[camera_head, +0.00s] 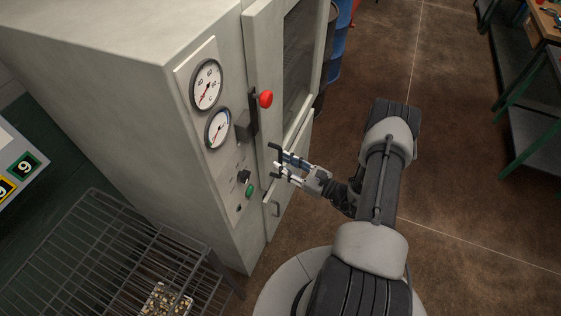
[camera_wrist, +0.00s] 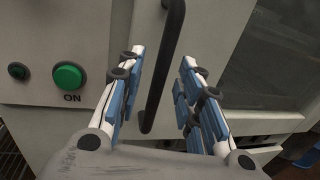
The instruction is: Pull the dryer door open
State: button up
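The dryer (camera_head: 130,70) is a tall pale grey cabinet at the left of the head view. Its door (camera_head: 264,40), with a dark window, looks shut. A dark vertical bar handle (camera_wrist: 172,40) stands on the door in the wrist view; its upper end (camera_head: 274,147) shows beside my fingers in the head view. My gripper (camera_head: 280,165) is open at the door. In the wrist view its blue-padded fingers (camera_wrist: 162,58) lie on either side of the bar, with gaps visible. I cannot tell exactly how deep the bar sits between them.
A red knob (camera_head: 266,98) on a black latch is higher on the door. Two gauges (camera_head: 207,84) and a green ON button (camera_wrist: 68,76) are on the panel left of it. A wire rack (camera_head: 110,250) stands at the lower left. Brown floor (camera_head: 460,110) right of my arm is clear.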

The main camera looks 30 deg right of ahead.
jog(key=shift+x, duration=1.15)
jog(key=shift+c, duration=0.5)
grip_shut()
